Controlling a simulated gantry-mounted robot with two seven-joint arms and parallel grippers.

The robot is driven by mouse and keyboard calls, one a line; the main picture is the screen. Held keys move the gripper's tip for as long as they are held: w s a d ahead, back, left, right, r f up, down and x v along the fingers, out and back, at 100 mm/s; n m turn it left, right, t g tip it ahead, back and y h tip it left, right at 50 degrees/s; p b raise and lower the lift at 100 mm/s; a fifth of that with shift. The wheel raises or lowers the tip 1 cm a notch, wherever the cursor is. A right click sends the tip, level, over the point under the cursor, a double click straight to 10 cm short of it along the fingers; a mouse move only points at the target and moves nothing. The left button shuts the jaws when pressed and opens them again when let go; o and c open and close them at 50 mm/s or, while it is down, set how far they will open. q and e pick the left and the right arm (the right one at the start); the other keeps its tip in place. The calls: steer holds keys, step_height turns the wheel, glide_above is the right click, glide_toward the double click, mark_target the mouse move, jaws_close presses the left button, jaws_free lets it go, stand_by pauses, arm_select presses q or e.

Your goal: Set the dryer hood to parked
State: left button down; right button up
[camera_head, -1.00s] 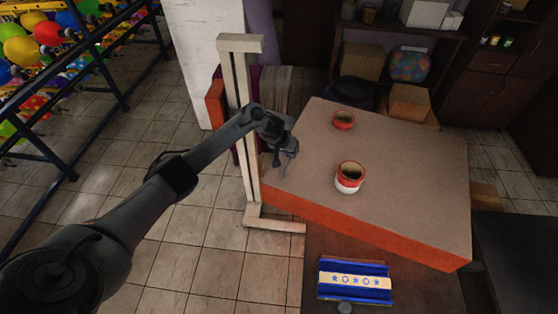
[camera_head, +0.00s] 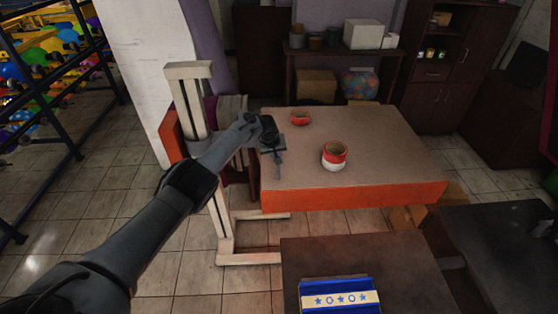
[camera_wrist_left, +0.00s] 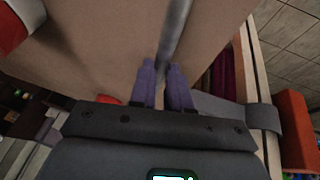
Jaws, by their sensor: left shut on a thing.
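A wide slab with a tan top and an orange edge (camera_head: 325,199) stands beside an upright white post (camera_head: 198,90); I cannot tell for sure which part is the dryer hood. My left gripper (camera_head: 278,168) is at the slab's left edge, close to the post, pointing down in the head view. In the left wrist view its purple fingers (camera_wrist_left: 163,80) are shut on a thin grey bar (camera_wrist_left: 175,35) against the tan surface. How much of the bar is between the fingers is hidden. My right gripper is in neither view.
A shelf rack (camera_head: 60,80) is at left. Tiled floor is clear at left.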

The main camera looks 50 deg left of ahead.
arm_select(q)
steer(key=shift+w+f, duration=0.1)
steer(key=shift+w, duration=0.05)
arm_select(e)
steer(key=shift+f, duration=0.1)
arm_select(q)
steer(key=c, duration=1.5)
jaws_free()
steer(key=o, duration=0.4)
steer(key=shift+w+r, duration=0.2)
steer(key=shift+w, duration=0.15)
steer(key=shift+s+f, duration=0.1)
steer(key=shift+s, duration=0.05)
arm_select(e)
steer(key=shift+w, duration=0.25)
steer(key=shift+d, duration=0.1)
arm_select(q)
steer(key=shift+p+v, duration=0.75)
steer(key=shift+v, duration=0.25)
steer(key=p+v, duration=0.2)
steer(key=v, duration=0.6)
steer(key=shift+s+r, duration=0.2)
steer(key=shift+r, duration=0.15)
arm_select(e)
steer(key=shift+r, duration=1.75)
